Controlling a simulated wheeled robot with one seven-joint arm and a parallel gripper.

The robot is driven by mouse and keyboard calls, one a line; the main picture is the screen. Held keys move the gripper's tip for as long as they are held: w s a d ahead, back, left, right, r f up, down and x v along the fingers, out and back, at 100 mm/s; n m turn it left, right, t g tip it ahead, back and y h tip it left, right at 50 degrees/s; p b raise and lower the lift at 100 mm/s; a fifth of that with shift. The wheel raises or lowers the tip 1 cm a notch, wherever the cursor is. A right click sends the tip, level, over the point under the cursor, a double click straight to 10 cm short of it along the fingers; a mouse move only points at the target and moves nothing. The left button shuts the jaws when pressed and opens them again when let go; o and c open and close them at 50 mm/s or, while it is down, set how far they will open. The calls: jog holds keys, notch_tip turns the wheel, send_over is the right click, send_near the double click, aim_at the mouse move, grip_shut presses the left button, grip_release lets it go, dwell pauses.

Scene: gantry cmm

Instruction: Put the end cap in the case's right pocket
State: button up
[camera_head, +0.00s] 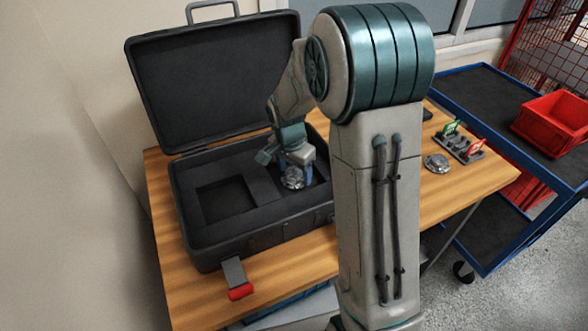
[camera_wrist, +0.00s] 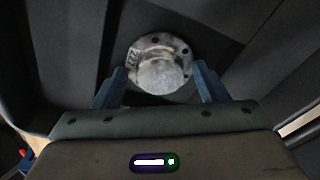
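The end cap (camera_head: 293,178) is a round grey metal piece with a flange, a domed hub and bolt holes. In the wrist view the end cap (camera_wrist: 160,72) sits between the blue fingertips, which meet its flange on both sides. My gripper (camera_head: 296,174) points down inside the open black case (camera_head: 190,243), over the right part of its insert, and is shut on the end cap. The left pocket (camera_head: 225,199) is a dark, empty square recess. The right pocket is mostly hidden under my gripper and the cap. I cannot tell whether the cap touches the pocket floor.
The case lid (camera_head: 215,80) stands open at the back. A blue cart (camera_head: 480,95) with a red bin (camera_head: 553,122) stands right.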

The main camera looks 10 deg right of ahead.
aim_at(291, 176)
jog(key=shift+r, duration=0.1)
notch_tip(291, 176, up, 11)
jog(key=a, duration=0.1)
jog(key=s+d+r+n+t+y, duration=0.1)
jog(key=s+n, duration=0.9)
jog(key=s, duration=1.1)
jog(key=shift+s+r+t, duration=0.3)
jog(key=shift+t, duration=0.3)
